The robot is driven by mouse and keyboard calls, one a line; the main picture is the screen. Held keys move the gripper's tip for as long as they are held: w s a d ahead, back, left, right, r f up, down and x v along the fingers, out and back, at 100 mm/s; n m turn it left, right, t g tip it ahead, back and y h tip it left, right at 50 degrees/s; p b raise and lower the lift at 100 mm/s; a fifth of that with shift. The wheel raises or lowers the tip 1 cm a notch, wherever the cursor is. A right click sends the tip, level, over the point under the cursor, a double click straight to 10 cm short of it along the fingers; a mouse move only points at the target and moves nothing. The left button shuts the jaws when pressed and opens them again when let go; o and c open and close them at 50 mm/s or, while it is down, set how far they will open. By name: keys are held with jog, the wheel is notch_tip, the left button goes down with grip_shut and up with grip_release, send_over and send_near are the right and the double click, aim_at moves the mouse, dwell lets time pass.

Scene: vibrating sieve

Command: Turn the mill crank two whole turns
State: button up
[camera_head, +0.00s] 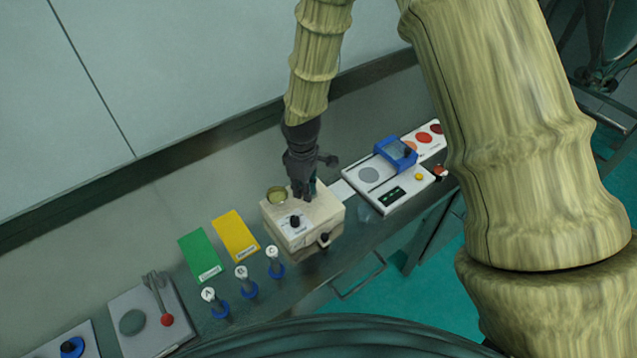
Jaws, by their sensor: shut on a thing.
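The mill (290,238) is a cream box on the bench in the middle of the head view. Its top carries a round olive-coloured cup (277,196); a black knob (295,222) and a small dark knob (325,239) show nearer the front. My gripper (304,194) points down over the back part of the mill's top and is shut on the crank. The fingers hide most of the crank, so its angle cannot be told.
Right of the mill stands a white device (390,197) with a blue-framed unit (396,153). Left are a yellow card (235,236), a green card (199,255) and labelled blue-based pieces A, B, C (248,288). A grey plate (133,323) lies further left. The wall rises behind.

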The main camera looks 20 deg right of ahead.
jog(key=shift+w+a+f, duration=0.1)
jog(key=shift+w+a, duration=0.15)
jog(key=shift+w, duration=0.7)
jog(key=shift+w+d, duration=0.15)
jog(key=shift+w, duration=0.6)
jog(key=shift+w+d, duration=0.1)
